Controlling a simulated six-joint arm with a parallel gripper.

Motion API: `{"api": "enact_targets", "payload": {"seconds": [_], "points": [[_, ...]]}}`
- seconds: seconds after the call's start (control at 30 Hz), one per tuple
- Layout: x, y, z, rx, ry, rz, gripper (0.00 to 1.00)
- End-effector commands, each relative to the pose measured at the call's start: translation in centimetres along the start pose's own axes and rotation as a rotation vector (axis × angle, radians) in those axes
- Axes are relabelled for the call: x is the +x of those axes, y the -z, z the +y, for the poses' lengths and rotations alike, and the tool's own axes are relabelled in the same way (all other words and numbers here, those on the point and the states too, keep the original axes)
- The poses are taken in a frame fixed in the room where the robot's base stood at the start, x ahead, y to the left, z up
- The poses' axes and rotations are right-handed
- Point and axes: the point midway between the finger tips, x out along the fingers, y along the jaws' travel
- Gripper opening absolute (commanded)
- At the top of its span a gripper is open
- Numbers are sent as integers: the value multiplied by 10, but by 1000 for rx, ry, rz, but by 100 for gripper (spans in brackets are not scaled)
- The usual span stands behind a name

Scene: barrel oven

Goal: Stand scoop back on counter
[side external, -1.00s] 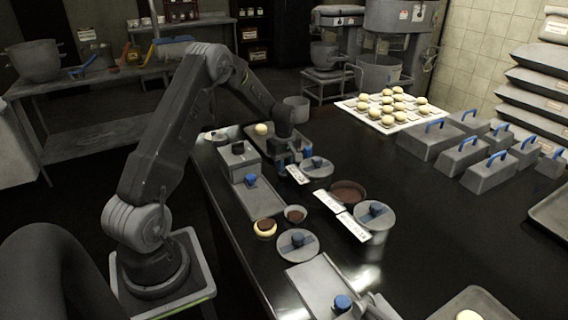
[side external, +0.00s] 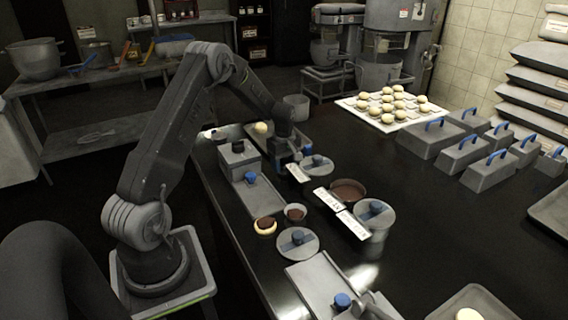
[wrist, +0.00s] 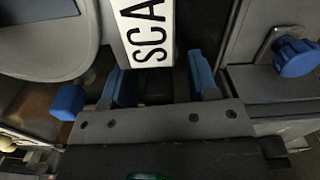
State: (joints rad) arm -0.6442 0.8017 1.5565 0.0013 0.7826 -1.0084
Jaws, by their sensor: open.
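My gripper (side external: 291,161) is low over the counter (side external: 430,220), beside a round blue-knobbed lid (side external: 317,165). In the wrist view, its two blue fingertips (wrist: 162,80) are apart, with a dark, unclear shape between them. A white label card (wrist: 148,32) reading "SCA" lies just beyond the fingers; a white card (side external: 298,173) also shows beside the gripper in the side view. I cannot single out the scoop in either view. The gripper may hide part of what lies beneath it.
A grey box (side external: 238,160) and a blue-knobbed tray lid (side external: 254,194) stand left of the gripper. A brown-filled bowl (side external: 348,191), a lidded pot (side external: 374,219) and a small brown-filled cup (side external: 296,213) are nearer.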

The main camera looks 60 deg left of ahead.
Motion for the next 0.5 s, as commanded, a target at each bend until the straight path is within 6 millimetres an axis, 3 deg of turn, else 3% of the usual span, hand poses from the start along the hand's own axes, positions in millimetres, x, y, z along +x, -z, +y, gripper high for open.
{"api": "enact_targets", "payload": {"seconds": [0.23,0.5], "points": [[-15,0,1,0,-2,1,54],[-73,0,1,0,-5,3,54]]}}
